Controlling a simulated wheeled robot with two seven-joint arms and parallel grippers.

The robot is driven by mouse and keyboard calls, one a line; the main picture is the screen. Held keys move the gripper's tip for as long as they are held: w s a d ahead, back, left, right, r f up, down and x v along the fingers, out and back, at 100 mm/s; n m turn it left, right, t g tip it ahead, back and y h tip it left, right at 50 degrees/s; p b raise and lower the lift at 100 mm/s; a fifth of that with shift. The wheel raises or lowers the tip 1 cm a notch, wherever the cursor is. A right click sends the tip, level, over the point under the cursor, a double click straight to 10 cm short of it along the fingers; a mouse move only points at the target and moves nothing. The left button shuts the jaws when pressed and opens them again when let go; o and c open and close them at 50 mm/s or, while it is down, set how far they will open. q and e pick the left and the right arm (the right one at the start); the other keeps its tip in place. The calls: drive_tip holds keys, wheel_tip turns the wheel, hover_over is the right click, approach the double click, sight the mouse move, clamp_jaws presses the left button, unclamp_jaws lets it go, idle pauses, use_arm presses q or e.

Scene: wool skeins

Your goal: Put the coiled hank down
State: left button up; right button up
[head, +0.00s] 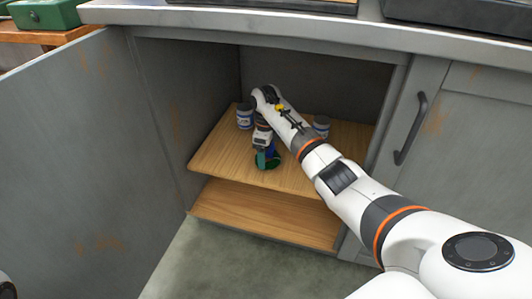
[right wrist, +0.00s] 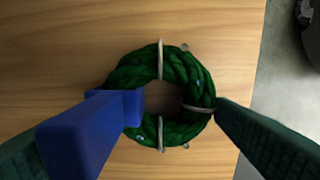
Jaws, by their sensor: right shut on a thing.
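The coiled hank is a dark green ring of thick wool with pale ties around it; in the right wrist view (right wrist: 185,68) it lies flat-on over the wooden shelf. In the head view the hank (head: 262,163) shows small and partly hidden at the upper shelf (head: 222,163), towards its front. My right gripper (head: 267,152) points down and is shut on the hank. I cannot tell whether the hank touches the wood. My left gripper is not in view.
A jar (head: 244,116) stands behind and left of the gripper, another jar (head: 321,126) to the right. A lower shelf (head: 265,212) lies below. The open cabinet door (head: 80,170) is at the left. The upper shelf's front left is bare.

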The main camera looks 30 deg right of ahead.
drive_tip(key=shift+f, duration=0.1)
drive_tip(key=o, duration=1)
